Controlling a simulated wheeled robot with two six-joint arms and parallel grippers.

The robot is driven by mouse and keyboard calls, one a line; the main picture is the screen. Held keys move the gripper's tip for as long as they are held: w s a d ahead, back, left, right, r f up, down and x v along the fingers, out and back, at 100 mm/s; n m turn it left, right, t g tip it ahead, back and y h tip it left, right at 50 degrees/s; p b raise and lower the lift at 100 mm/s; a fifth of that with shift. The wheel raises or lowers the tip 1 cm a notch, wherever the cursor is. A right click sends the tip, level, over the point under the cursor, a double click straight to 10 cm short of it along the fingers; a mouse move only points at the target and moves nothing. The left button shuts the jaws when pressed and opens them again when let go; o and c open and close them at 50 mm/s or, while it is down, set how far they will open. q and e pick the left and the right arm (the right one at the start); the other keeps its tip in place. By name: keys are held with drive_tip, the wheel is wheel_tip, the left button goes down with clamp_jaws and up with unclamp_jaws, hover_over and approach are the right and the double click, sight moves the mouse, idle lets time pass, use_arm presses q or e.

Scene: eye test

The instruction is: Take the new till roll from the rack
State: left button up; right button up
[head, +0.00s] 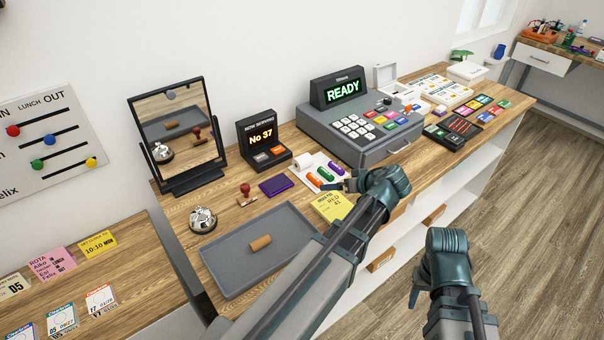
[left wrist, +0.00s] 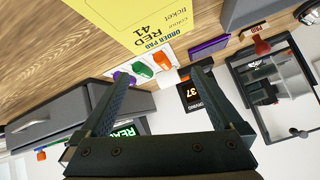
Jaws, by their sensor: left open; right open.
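A small white roll (head: 303,160), which looks like the till roll, stands at the back of a white rack (head: 312,168) on the counter. It also shows in the left wrist view (left wrist: 170,78), near the right fingertip. Orange, purple and green pieces sit on the rack beside it. My left gripper (head: 340,185) is open over the counter at the rack's front right, apart from the roll. In the left wrist view its open fingers (left wrist: 152,84) have nothing between them. My right gripper (head: 414,295) is open and empty in front of the counter, pointing down.
A grey tray (head: 225,277) holds a brown cylinder (head: 260,242). A grey till (head: 350,135) reading READY stands behind the left gripper. A yellow order pad (head: 328,205), purple pad (head: 277,186), stamp (head: 246,194), bell (head: 203,220), mirror (head: 178,130) and number display (head: 263,140) stand nearby.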

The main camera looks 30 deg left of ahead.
use_arm(q)
drive_tip(key=w+a+r+n+t+y+b, duration=0.1)
drive_tip(key=w+a+n+y+b, duration=0.1)
drive_tip(key=w+a+n+y, duration=0.3)
drive_tip(key=h+b, duration=0.2)
drive_tip(key=b, duration=0.1)
approach(303, 157)
drive_tip(key=shift+m, duration=0.4)
drive_tip(key=x, duration=0.4)
drive_tip(key=shift+d+f, duration=0.2)
drive_tip(key=shift+f, duration=0.15)
drive_tip(key=shift+w+a+f, duration=0.15)
drive_tip(key=shift+a, duration=0.45)
use_arm(e)
wheel_tip(303, 157, down, 7)
drive_tip(key=shift+r, duration=0.2)
use_arm(q)
drive_tip(key=shift+a+b, duration=0.1)
drive_tip(key=shift+b, duration=0.2)
drive_tip(key=b+x, duration=0.1)
drive_tip(key=x, duration=0.3)
drive_tip(key=shift+w+a+b, duration=0.1)
drive_tip(key=shift+w+b, duration=0.1)
drive_tip(key=shift+b, duration=0.15)
drive_tip(key=shift+w+a+f, duration=0.1)
drive_tip(key=shift+a, duration=0.3)
drive_tip(key=c, duration=1.4)
use_arm(e)
drive_tip(key=shift+f, duration=0.9)
